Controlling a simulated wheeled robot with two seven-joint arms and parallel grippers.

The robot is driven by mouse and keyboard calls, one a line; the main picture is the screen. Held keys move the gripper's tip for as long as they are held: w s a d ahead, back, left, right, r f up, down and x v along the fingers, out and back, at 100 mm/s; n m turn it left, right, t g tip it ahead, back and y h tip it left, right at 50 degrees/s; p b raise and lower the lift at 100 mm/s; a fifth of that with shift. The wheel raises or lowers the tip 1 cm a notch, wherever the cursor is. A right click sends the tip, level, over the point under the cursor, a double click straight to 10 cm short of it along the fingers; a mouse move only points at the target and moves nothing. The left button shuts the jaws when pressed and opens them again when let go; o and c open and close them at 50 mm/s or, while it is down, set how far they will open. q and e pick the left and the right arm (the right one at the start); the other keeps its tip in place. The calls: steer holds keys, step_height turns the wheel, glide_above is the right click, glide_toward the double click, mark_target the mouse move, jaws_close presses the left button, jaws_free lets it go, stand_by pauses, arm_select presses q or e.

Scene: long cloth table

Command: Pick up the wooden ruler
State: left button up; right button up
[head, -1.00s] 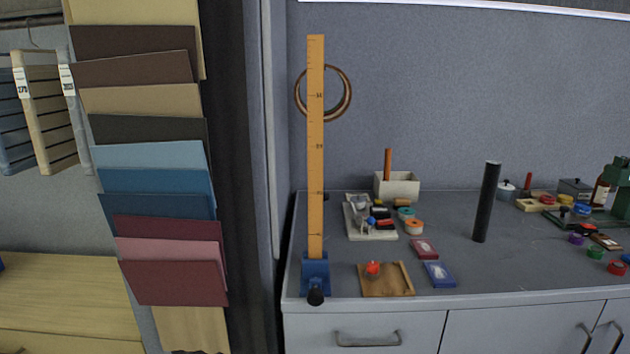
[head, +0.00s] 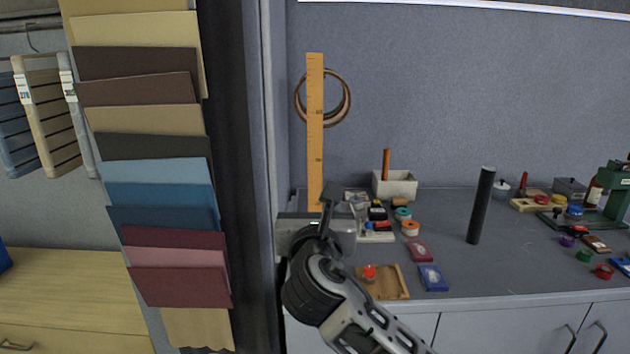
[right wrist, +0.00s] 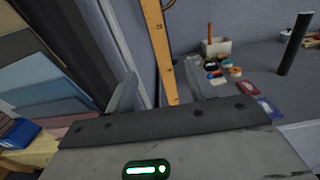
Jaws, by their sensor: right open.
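The wooden ruler (head: 315,135) is long and tan with dark marks. It stands upright at the left end of the grey table, its lower part hidden in the head view by my right gripper (head: 318,207). In the right wrist view the ruler (right wrist: 158,45) looks tilted and shows between the fingers of my open right gripper (right wrist: 160,80). I see no finger closed on it; whether either finger touches it I cannot tell. The blue holder at its foot is now hidden. My left gripper is not in view.
A bronze ring (head: 340,98) hangs on the wall behind the ruler. A wooden board (head: 393,284) and a black cylinder (head: 481,205) are to the right on the table (head: 455,260). Colour sample panels (head: 165,190) and a dark post (head: 240,200) are at the left.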

mark_target(315, 123)
steer(key=w, duration=1)
steer(key=shift+w+r, duration=0.1)
steer(key=shift+w, duration=0.25)
steer(key=shift+w+r, duration=0.15)
steer(key=shift+w, duration=1.1)
steer(key=shift+w+r, duration=0.1)
steer(key=shift+w, duration=1.15)
steer(key=shift+c, duration=0.3)
steer(key=c, duration=1.1)
step_height(315, 123, up, 10)
steer(key=shift+f+p, duration=0.15)
steer(key=shift+p, duration=0.2)
steer(key=shift+r, duration=0.25)
steer(key=shift+p, duration=0.5)
